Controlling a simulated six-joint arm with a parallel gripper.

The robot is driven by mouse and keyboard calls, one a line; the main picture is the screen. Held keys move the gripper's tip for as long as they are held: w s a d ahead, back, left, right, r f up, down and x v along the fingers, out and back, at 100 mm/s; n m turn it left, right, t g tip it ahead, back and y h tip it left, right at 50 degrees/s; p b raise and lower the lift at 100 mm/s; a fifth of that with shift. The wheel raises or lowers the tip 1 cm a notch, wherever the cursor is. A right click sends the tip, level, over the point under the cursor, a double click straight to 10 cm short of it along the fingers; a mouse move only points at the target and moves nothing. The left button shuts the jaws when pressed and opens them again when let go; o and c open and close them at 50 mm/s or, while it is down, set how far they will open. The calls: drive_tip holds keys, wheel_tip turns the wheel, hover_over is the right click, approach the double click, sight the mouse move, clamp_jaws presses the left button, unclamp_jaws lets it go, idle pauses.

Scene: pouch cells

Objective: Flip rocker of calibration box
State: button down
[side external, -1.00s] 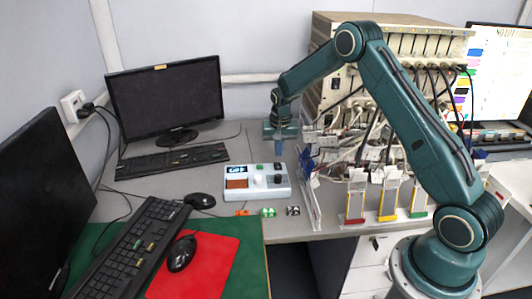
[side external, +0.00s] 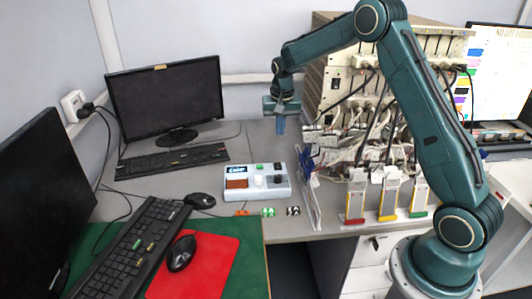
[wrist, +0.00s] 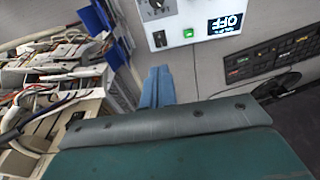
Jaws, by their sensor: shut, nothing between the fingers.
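The calibration box (side external: 248,194) is a white box on the grey table, with a small display, a green light and dark controls on top. Its black rocker (side external: 278,166) is at the back right corner; in the wrist view the rocker (wrist: 160,38) shows beside the lit green square (wrist: 188,33). The display (wrist: 226,23) seems to read OFF in the wrist view. My gripper (side external: 280,126) is shut and empty, pointing down above the table behind the box, apart from it. Its blue fingers (wrist: 157,86) lie below the rocker in the wrist view.
A clear upright panel (side external: 309,188) stands right of the box, with cables and a rack (side external: 340,75) beyond. A keyboard (side external: 172,160) and monitor (side external: 165,103) are to the left. Small coloured parts (side external: 268,212) lie in front of the box.

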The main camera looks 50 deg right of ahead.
sight(278, 164)
drive_tip(key=shift+w+d, duration=0.5)
drive_tip(key=shift+d, duration=0.05)
drive_tip(key=shift+f, duration=0.15)
drive_tip(key=f, duration=0.4)
drive_tip(key=w+d+f, duration=0.1)
drive_tip(key=f, duration=0.8)
drive_tip(key=shift+w+d+f, duration=0.2)
drive_tip(key=shift+f, duration=0.05)
drive_tip(key=shift+f, duration=0.2)
idle(0.5)
